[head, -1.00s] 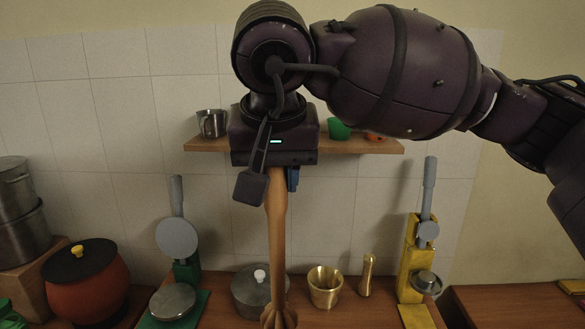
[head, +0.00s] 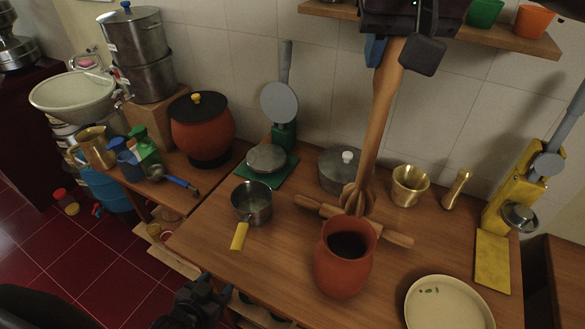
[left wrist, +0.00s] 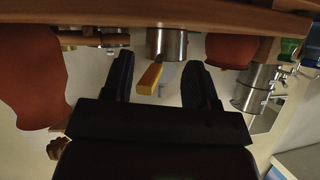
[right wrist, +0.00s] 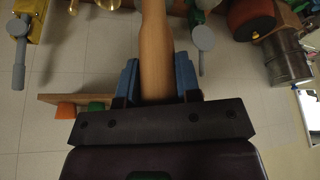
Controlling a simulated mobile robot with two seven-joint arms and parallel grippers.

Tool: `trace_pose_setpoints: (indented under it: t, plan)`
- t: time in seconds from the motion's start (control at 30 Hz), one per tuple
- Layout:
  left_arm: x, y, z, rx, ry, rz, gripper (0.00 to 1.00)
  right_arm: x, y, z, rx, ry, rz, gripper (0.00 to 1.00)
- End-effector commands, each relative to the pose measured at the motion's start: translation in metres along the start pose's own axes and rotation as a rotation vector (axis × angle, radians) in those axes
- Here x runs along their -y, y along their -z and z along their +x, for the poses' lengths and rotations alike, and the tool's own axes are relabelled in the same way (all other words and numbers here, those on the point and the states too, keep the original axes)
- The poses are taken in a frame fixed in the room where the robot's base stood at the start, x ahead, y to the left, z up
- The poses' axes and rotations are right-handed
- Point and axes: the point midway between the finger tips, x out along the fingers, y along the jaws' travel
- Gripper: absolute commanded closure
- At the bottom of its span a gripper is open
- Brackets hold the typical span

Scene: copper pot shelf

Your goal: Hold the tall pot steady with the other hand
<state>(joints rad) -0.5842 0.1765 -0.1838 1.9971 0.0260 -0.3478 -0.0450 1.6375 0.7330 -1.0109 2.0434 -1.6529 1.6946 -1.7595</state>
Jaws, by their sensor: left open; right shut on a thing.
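The tall terracotta pot (head: 343,265), open-topped with a dark inside, stands on the wooden table in the head view. It also shows at the left of the left wrist view (left wrist: 30,80). My left gripper (head: 195,293) is open at the table's front edge, left of the pot and apart from it. Its spread fingers show in the left wrist view (left wrist: 158,72), with nothing held. My right gripper (right wrist: 158,80) is shut on the shaft of a long wooden churner (head: 380,115). The churner's ribbed head (head: 357,200) hangs behind the pot's rim, outside its mouth.
A saucepan (head: 252,200) with a yellow handle stands left of the pot. A wooden rolling pin (head: 395,238) lies just behind it, and a cream plate (head: 447,304) is at right. A lidded pot (head: 340,170) and brass mortar (head: 409,185) stand behind. Bare table lies left of the pot.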

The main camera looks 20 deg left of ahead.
Motion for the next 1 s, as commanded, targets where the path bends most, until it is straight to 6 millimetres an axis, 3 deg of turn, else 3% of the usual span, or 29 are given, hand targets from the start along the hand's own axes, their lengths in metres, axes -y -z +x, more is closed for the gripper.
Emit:
trace_pose_setpoints:
  t: [0.2,0.4,1.0]
  plan:
    - [-0.046,0.047,0.005,-0.158,-0.192,0.220,0.47,0.000,0.000,0.000,-0.001,-0.001,0.001,0.92]
    - [-0.076,0.077,0.006,-0.259,-0.348,0.406,0.47,0.000,0.000,0.000,-0.001,-0.001,0.002,0.92]
    - [-0.116,0.136,-0.004,-0.513,-0.718,0.859,0.47,0.000,0.000,0.000,-0.001,-0.001,0.002,0.92]
